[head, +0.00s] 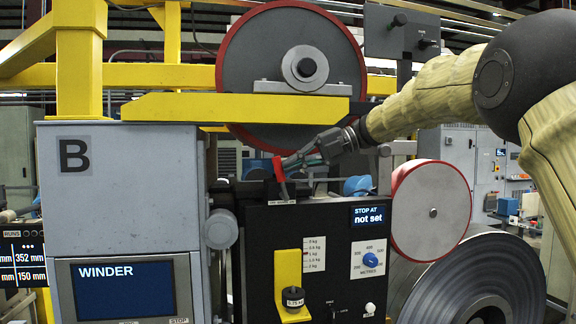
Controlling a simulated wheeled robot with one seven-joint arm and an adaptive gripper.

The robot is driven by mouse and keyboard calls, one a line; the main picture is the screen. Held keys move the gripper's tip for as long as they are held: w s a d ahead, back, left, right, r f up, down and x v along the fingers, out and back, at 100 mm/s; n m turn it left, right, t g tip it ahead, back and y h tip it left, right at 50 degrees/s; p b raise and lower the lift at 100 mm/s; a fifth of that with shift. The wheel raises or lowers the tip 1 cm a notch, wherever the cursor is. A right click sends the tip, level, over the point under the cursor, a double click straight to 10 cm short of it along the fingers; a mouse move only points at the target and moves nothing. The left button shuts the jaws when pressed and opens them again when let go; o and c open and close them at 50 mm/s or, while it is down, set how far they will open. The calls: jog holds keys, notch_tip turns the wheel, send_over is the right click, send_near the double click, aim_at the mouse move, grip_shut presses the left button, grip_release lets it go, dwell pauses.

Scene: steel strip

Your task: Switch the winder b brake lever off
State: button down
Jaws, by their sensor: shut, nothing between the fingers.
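A short red lever (279,170) stands on top of the black panel box, tilted slightly, with a small unreadable label below it; it looks like the brake lever. My gripper (291,163) comes in from the right, shut and empty. Its fingertips are right beside the lever's right side; I cannot tell whether they touch it. The grey cabinet (120,200) marked "B", with a "WINDER" screen (122,290), stands to the left.
The black panel (265,240) bears a "STOP AT not set" display (370,215), a blue-knobbed dial (370,259) and a yellow bracket (288,272) with a weight. A yellow beam (230,107) and large red-rimmed roll (250,60) are above. A red-edged roller (430,208) is right.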

jog(key=shift+s+a+f, duration=0.1)
jog(key=shift+a, duration=0.5)
jog(key=shift+s+a+f, duration=0.1)
jog(key=shift+a, duration=0.5)
jog(key=shift+d+r, duration=0.1)
jog(key=w+d, duration=0.1)
jog(key=d, duration=1.2)
jog(key=shift+r, duration=0.2)
